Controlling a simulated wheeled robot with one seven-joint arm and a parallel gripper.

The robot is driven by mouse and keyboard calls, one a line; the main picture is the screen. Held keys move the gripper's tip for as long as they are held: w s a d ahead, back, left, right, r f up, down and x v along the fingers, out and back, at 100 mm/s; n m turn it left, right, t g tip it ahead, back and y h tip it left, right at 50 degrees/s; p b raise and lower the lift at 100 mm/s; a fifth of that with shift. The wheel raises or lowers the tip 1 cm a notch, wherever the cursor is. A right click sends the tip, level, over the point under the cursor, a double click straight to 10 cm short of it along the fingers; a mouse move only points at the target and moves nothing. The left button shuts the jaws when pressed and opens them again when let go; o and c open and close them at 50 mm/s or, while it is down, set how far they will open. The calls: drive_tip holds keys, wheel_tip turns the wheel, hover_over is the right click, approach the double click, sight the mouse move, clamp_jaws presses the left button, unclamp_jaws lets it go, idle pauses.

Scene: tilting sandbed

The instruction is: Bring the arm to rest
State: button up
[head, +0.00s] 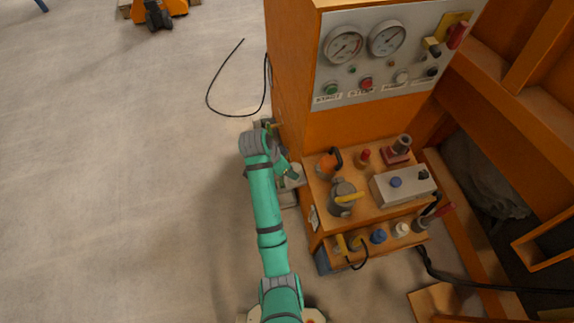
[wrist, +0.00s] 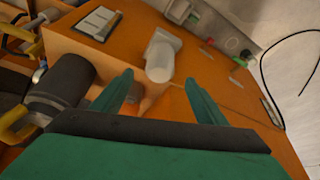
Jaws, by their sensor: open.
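My arm, teal with grey joints, stretches up from the bottom of the head view toward the left side of an orange machine (head: 287,90). My gripper (head: 294,175) is at its end, close to the left edge of the machine's lower shelf. In the wrist view my gripper (wrist: 158,90) shows two teal fingers spread apart, with nothing held between them. Beyond the fingertips is a pale grey rounded part (wrist: 161,58) on the orange surface. I cannot tell whether the gripper touches the machine.
A control panel (head: 385,55) with gauges stands above. A black cable (head: 208,95) lies on the floor. The concrete floor (head: 110,190) at left is clear.

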idle(0.3)
drive_tip(key=s+f+n+t+y, duration=0.2)
drive_tip(key=s+f+n+t, duration=0.1)
drive_tip(key=s+f, duration=0.5)
drive_tip(key=s+r+n+t+y, duration=0.1)
drive_tip(key=s+n+t, duration=0.2)
drive_tip(key=s, duration=0.7)
drive_tip(key=s+d+r+n+t, duration=0.1)
drive_tip(key=s+r+n+t, duration=0.1)
drive_tip(key=s+r, duration=0.6)
drive_tip(key=s+d+r+n+t, duration=0.2)
drive_tip(key=s+r+t, duration=0.2)
drive_tip(key=s+r, duration=0.5)
wheel_tip(320, 180, up, 5)
drive_tip(key=shift+s+d+t, duration=0.15)
drive_tip(key=shift+d+t, duration=0.1)
drive_tip(key=shift+t, duration=0.05)
